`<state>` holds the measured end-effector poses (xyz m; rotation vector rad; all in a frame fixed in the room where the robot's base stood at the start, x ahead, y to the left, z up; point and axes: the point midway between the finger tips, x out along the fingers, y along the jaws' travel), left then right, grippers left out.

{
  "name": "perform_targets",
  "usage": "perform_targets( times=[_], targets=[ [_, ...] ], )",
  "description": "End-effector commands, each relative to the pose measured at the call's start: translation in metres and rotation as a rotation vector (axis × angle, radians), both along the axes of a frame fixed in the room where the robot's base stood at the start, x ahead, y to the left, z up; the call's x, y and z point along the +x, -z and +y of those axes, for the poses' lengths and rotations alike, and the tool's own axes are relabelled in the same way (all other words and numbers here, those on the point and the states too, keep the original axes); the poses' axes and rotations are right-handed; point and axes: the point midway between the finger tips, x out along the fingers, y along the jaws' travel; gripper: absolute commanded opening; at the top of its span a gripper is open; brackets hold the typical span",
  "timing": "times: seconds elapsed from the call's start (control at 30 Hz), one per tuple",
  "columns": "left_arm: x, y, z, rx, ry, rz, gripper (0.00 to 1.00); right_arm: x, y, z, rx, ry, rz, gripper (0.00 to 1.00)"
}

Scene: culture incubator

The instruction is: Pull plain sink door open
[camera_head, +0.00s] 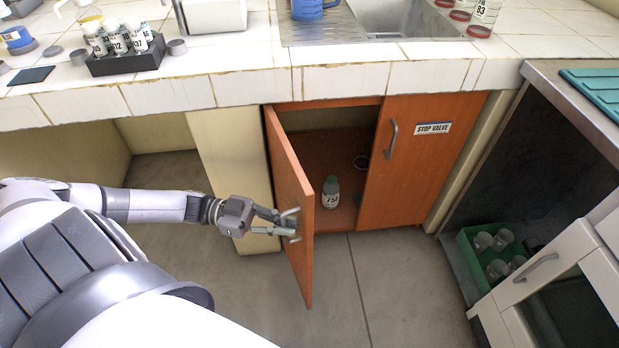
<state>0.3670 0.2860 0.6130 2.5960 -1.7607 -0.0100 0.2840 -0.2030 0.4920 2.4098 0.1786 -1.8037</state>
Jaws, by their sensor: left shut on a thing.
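The plain sink door (294,202) is an orange-brown wooden panel under the sink. It is hinged on its left side and stands swung well outward, with the cupboard interior showing to its right. My left gripper (289,224) is at the door's outer face, shut on the door's handle (290,213). The handle is partly hidden by the fingers. The other sink door (414,165) carries a "STOP VALVE" label (433,129) and is closed. My right gripper is not in view.
A labelled bottle (330,192) stands inside the cupboard. The tiled counter (240,87) overhangs the doors. A black rack (125,62) of bottles is on it at the left. A green crate (468,252) of jars sits at the right. The floor before the cupboard is clear.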

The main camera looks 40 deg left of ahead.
Motion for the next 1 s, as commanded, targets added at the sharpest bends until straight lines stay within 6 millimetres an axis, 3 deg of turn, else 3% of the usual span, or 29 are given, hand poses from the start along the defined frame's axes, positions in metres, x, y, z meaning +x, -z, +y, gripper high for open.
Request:
perform_targets(
  times=[0.33,0.87,0.9,1.0],
  targets=[
    [-0.026,0.0,0.027,-0.002,0.03,0.0,0.0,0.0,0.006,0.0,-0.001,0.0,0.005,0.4],
    [-0.03,-0.001,0.032,-0.004,0.029,-0.001,0.0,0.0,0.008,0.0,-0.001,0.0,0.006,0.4],
    [-0.03,-0.001,0.032,-0.004,0.029,-0.001,0.09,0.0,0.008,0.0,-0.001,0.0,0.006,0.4],
    [-0.03,-0.001,0.032,-0.003,0.029,-0.002,0.16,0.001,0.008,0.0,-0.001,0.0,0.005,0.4]
  ],
)
